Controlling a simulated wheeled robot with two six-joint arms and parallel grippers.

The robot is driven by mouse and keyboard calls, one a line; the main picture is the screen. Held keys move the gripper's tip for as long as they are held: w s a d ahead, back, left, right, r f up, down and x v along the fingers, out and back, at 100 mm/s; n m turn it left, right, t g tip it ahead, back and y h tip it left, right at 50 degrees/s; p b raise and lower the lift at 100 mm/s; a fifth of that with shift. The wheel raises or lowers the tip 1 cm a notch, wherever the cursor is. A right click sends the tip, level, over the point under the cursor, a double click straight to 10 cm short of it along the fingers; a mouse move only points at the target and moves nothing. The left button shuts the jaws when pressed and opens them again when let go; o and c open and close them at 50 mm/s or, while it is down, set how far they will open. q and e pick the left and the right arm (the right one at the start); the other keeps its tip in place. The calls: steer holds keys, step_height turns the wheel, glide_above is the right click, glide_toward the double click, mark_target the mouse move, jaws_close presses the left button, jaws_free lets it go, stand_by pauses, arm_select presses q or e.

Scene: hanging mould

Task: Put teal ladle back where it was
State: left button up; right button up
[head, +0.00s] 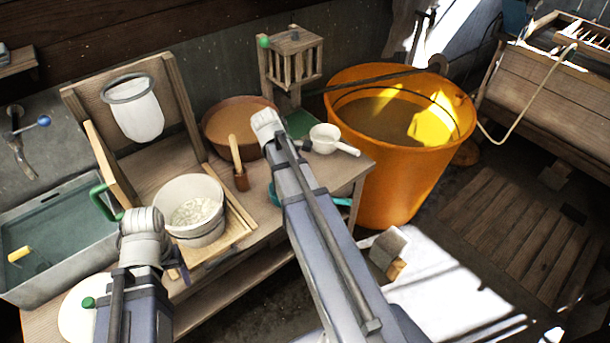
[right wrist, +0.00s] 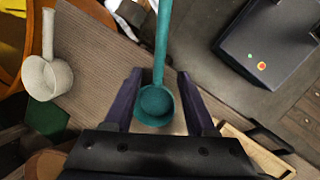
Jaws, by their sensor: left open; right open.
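The teal ladle shows in the right wrist view with its round bowl (right wrist: 156,103) near my palm and its handle running up and out of the frame. In the head view its teal handle (head: 341,201) shows beside my right forearm at the table's front edge; most of the rest is hidden by that arm. My right gripper (right wrist: 158,78) is open, with one finger on each side of the ladle and gaps between. I cannot tell what the ladle rests on. My left gripper (head: 178,264) is in front of the white bucket, small and partly hidden by its wrist.
A white ladle (head: 335,141) lies on the wooden table (head: 345,172). A brown bowl (head: 238,121), a brush (head: 238,168) and a white bucket (head: 194,203) crowd the table. A large orange tub (head: 400,185) stands at its right. A grey sink (head: 50,255) is at left.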

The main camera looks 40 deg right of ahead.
steer(key=shift+w+a+r, duration=0.1)
steer(key=shift+r, duration=0.2)
steer(key=s+a+y, duration=0.1)
steer(key=s+a, duration=0.2)
steer(key=a, duration=0.7)
steer(key=s+a+f+m+t, duration=0.1)
steer(key=s+a, duration=0.2)
steer(key=a, duration=0.7)
steer(key=s+a+m+t+y, duration=0.1)
steer(key=s+a, duration=0.2)
steer(key=a, duration=0.7)
steer(key=shift+s+a+f+y, duration=0.2)
steer(key=shift+s+a+y, duration=0.1)
steer(key=shift+a, duration=0.1)
